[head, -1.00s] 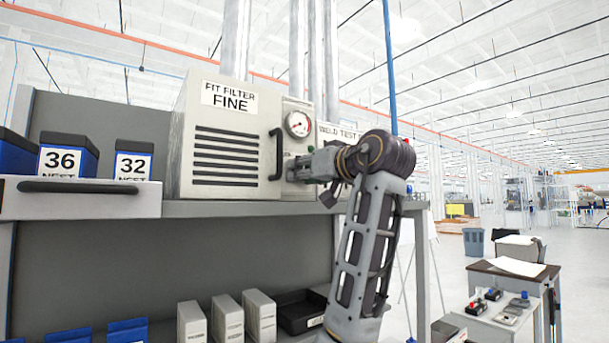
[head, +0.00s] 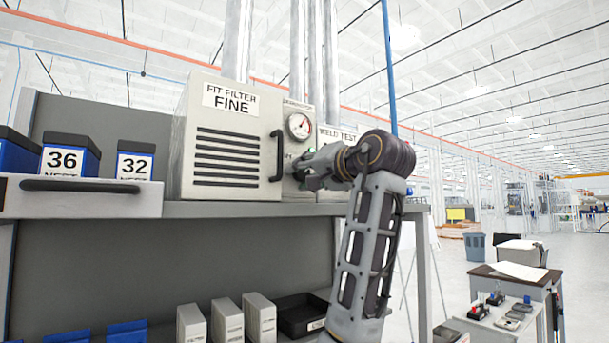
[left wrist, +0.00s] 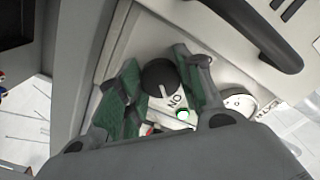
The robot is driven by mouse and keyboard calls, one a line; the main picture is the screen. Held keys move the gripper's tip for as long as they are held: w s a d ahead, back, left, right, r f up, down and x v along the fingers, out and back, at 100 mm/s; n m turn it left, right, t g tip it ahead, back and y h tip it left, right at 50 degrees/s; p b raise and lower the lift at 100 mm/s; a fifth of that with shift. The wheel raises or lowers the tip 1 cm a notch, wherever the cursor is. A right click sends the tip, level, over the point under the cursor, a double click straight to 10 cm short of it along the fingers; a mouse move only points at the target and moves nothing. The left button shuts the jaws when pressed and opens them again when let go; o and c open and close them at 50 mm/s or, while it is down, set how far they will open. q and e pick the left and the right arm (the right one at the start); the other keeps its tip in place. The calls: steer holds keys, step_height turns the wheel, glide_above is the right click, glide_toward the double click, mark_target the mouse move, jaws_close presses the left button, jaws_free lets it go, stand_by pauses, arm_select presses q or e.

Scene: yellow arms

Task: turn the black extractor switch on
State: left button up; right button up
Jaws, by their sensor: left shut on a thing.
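The black extractor switch (left wrist: 160,78) is a round knob on a pale panel, seen in the left wrist view. It has a small white mark on its side facing the printed "ON". My left gripper (left wrist: 158,92) has its green-padded fingers on either side of the knob, shut on it. My right gripper is not in view.
The filter box (head: 225,140), with a black handle (head: 277,156), stands left of my gripper on the grey shelf (head: 240,209). The handle also shows close by in the left wrist view (left wrist: 262,38). Blue bins (head: 80,158) stand farther left.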

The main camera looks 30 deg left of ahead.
arm_select(q)
steer(key=shift+m, duration=0.3)
steer(key=o, duration=1)
steer(key=shift+o, duration=0.2)
steer(key=shift+d, duration=0.1)
steer(key=v, duration=1.2)
